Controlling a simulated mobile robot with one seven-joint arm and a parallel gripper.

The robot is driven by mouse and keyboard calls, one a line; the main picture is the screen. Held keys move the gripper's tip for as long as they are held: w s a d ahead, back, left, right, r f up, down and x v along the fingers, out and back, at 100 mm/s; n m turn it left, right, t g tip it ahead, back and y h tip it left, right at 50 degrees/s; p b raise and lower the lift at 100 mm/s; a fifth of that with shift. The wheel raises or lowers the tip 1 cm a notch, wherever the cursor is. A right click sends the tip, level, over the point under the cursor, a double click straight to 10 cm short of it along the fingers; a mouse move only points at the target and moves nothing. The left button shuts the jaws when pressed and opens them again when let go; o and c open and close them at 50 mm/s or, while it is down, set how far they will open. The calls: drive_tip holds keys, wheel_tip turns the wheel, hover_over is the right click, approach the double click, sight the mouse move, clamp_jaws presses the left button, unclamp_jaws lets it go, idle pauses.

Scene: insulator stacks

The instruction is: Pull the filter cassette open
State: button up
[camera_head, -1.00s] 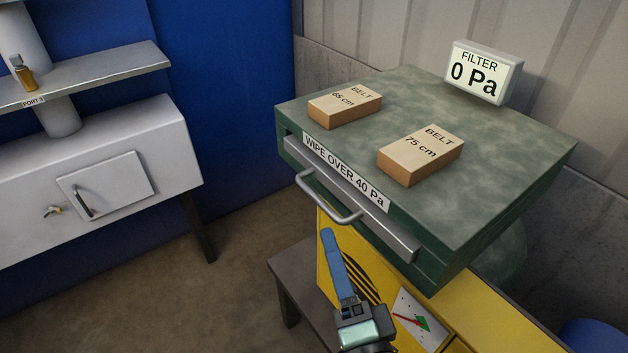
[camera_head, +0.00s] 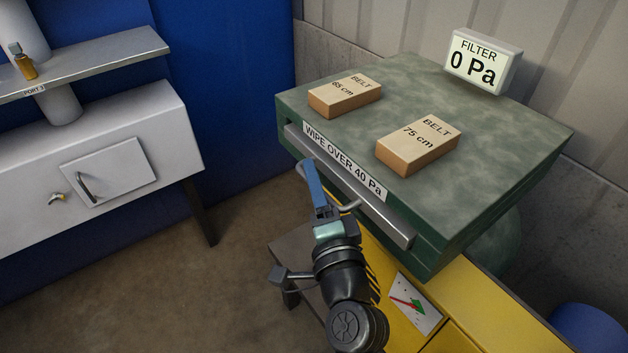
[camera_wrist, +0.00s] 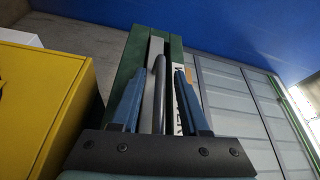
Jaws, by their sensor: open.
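The filter cassette (camera_head: 400,231) is a grey strip in the front of a green housing, labelled "WIPE OVER 40 Pa". It sits in its slot. Its curved grey bar handle (camera_head: 349,206) sticks out at the front, partly hidden by my gripper (camera_head: 310,172). My blue-fingered gripper is open at the handle's left part. In the wrist view the handle bar (camera_wrist: 158,85) appears between the two open fingers (camera_wrist: 158,75). I cannot tell whether a finger touches it.
Two belt boxes, 65 cm (camera_head: 345,97) and 75 cm (camera_head: 418,148), lie on the green housing (camera_head: 500,135). A display (camera_head: 482,62) behind reads "FILTER 0 Pa". A yellow cabinet (camera_head: 400,275) stands below.

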clamp_jaws()
idle(1.3)
